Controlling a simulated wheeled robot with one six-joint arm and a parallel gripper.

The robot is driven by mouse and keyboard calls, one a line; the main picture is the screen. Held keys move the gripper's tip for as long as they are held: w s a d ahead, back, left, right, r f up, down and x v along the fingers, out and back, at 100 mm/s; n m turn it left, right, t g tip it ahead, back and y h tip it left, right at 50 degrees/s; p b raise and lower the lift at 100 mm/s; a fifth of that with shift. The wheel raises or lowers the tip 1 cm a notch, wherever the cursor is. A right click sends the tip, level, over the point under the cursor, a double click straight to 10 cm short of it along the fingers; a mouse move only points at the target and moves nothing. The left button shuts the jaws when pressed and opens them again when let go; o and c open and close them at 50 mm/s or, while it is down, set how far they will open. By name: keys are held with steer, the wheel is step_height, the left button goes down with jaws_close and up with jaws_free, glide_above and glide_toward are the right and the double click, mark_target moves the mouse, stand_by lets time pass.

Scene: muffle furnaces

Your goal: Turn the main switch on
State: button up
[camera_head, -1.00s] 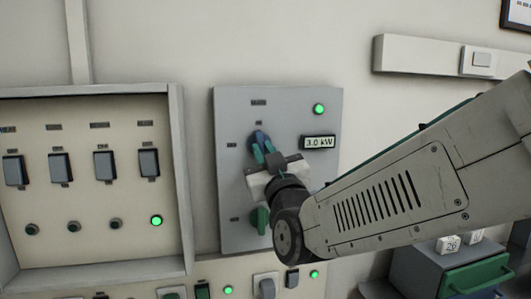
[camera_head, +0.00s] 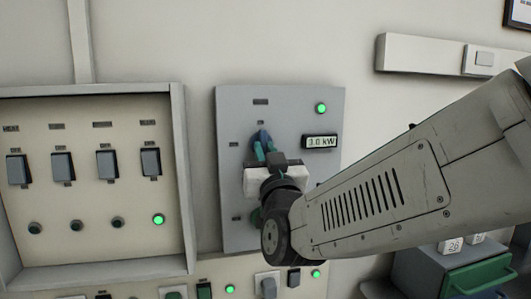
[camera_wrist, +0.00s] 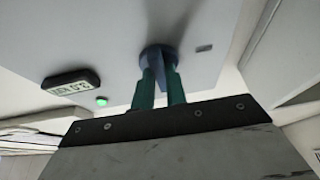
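A grey panel (camera_head: 230,110) on the wall carries a blue rotary knob (camera_head: 261,138), with small labels above it and to its left. The knob also shows in the wrist view (camera_wrist: 159,57). My gripper (camera_head: 265,153) is at this knob. In the wrist view its two green fingers (camera_wrist: 160,82) lie on either side of the knob's narrow grip and appear closed on it. A lit green lamp (camera_head: 321,108) and a display reading 3.0 kW (camera_head: 320,142) are on the panel's right side.
A framed box (camera_head: 180,180) at left holds several grey switches and small lamps, one lit green. More switches and lit lamps run below the panel. A grey unit with a green handle (camera_head: 478,276) stands at lower right. A pale wall rail (camera_head: 420,55) is at upper right.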

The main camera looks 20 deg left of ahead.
steer(key=o, duration=0.4)
steer(key=v, duration=0.7)
steer(key=shift+s+d, duration=0.2)
steer(key=shift+s, duration=0.15)
steer(key=shift+f, duration=0.1)
